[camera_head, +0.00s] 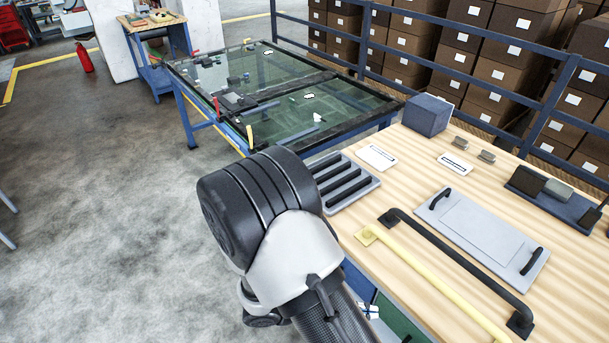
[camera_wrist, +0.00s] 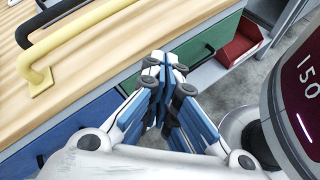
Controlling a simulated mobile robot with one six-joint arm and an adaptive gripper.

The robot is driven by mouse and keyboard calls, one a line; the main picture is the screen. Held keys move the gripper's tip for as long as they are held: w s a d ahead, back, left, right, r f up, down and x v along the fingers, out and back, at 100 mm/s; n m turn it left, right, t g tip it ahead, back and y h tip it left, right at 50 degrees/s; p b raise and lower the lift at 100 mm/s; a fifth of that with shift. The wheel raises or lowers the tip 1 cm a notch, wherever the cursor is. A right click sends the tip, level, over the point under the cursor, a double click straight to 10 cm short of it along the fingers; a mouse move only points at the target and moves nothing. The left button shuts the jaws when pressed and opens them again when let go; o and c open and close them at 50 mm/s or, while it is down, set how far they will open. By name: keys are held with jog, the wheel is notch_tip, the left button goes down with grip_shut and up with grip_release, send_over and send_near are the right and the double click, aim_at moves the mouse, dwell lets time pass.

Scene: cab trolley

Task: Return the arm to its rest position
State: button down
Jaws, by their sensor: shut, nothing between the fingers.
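My gripper (camera_wrist: 166,72) shows in the wrist view, shut with its fingertips together and nothing between them. It is in front of the blue and green drawer fronts, below the edge of the wooden worktop. In the head view my arm rises in the lower middle, bent beside the near left side of the wooden worktop (camera_head: 460,172). A small part of the gripper shows low in that view (camera_head: 369,311); the rest is hidden behind my arm.
On the worktop lie a yellow handle bar (camera_head: 432,283), a black handle bar (camera_head: 457,262), a grey panel (camera_head: 480,232), a ribbed tray (camera_head: 340,182) and a blue block (camera_head: 427,115). A glass-topped table (camera_head: 285,95) stands beyond. A red open drawer (camera_wrist: 240,46) shows beside the green drawer.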

jog(key=s+r+m+t+y, duration=0.1)
jog(key=s+r+m+y, duration=0.2)
jog(key=r, duration=0.6)
jog(key=s+r+m+y, duration=0.3)
jog(key=r+m+y, duration=0.2)
jog(key=r+m, duration=0.2)
jog(key=s+r+m+t+y, duration=0.1)
jog(key=s+r+m+y, duration=0.3)
jog(key=r, duration=0.6)
jog(key=shift+d+r+m+t, duration=0.3)
jog(key=shift+d+r+m, duration=0.1)
jog(key=shift+m, duration=0.1)
